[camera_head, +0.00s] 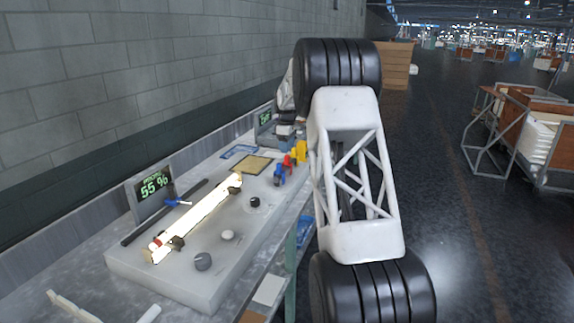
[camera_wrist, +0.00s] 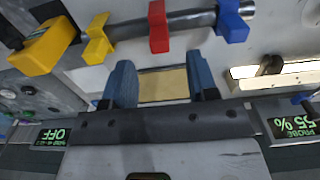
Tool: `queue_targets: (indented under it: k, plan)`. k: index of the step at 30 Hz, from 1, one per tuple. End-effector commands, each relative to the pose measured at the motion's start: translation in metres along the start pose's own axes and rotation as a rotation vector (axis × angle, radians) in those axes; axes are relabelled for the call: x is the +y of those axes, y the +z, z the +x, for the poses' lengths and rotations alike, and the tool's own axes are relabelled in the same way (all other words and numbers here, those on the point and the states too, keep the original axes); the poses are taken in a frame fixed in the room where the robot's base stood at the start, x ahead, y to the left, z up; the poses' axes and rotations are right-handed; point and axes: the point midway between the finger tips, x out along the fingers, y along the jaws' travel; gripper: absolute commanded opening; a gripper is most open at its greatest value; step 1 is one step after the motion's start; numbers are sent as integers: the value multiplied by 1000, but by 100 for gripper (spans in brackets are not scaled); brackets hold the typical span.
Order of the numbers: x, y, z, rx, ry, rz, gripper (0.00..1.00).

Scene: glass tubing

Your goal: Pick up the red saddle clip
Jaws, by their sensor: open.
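The red saddle clip (camera_wrist: 158,28) hangs on a grey rod (camera_wrist: 190,20) in the wrist view, between a yellow clip (camera_wrist: 98,38) and a blue clip (camera_wrist: 232,20). The red clip also shows small in the head view (camera_head: 287,161), at the bench's right edge. My gripper (camera_wrist: 161,75) is open and empty. Its two blue fingers are apart, and the red clip lies beyond their tips, roughly in line with the gap. In the head view I cannot make out the fingers clearly.
A yellow block (camera_wrist: 45,45) stands left of the yellow clip in the wrist view. A glowing tube (camera_head: 205,210) lies on a pale slab (camera_head: 200,275), with dark knobs nearby. A "55 %" display (camera_head: 155,187) stands behind it. A tan plate (camera_head: 254,164) lies near the clips.

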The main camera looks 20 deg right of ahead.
Motion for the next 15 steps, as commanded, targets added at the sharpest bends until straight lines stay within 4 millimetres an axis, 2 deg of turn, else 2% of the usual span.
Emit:
queue_targets:
  k: [8,15]
  plan:
    - [0,0,4,0,-1,0,53]
    - [0,1,28,-1,-3,0,53]
